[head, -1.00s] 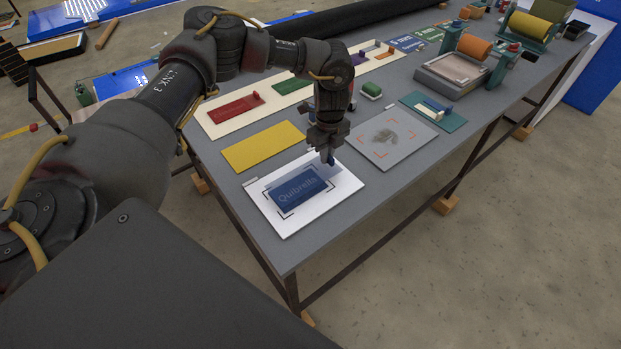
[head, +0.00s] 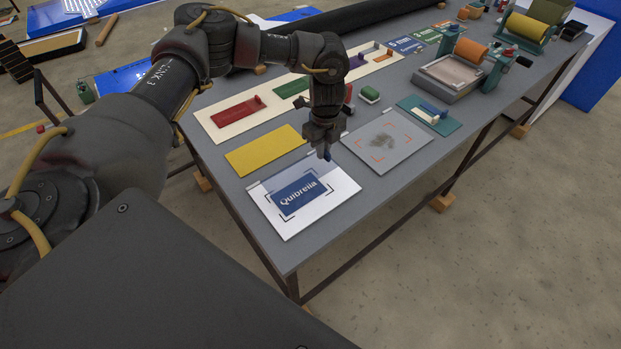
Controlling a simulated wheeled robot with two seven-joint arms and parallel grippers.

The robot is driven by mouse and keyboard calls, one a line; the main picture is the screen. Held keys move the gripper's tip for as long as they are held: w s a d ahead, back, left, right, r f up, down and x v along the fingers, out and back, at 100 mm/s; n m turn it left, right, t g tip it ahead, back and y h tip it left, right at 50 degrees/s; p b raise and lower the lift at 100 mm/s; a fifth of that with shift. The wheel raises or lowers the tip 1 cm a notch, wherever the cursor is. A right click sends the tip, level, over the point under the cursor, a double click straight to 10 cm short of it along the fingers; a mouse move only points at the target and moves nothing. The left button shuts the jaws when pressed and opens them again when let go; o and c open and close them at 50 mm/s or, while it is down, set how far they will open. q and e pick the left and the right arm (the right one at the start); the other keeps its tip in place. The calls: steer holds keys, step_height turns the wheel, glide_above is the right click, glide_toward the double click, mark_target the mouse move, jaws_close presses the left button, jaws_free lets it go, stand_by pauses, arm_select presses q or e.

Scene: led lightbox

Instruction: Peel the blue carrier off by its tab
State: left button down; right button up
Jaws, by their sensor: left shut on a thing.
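A white panel (head: 322,209) lies near the front corner of the grey table, with a dark blue "Quibreila" graphic (head: 298,194) inside dark corner marks. My left gripper (head: 325,150) is above the panel's far right edge, pointing down and shut on a small blue piece (head: 326,154), which looks like the carrier's tab. A faint translucent greyish sheet (head: 288,172) shows over the panel's far part, beside the gripper; it looks like the carrier. Its exact edges and how much still touches the panel are hard to tell. My right gripper is not in view.
A yellow plate (head: 264,150) and a grey plate with orange corner marks (head: 402,153) lie close by. A cream board (head: 222,128) with coloured strips, a teal plate (head: 437,122) and a roller device (head: 455,75) stand farther back. The table's front edge is close to the panel.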

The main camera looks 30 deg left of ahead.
arm_select(q)
steer(key=shift+r+p, duration=2.4)
steer(key=shift+r, duration=0.55)
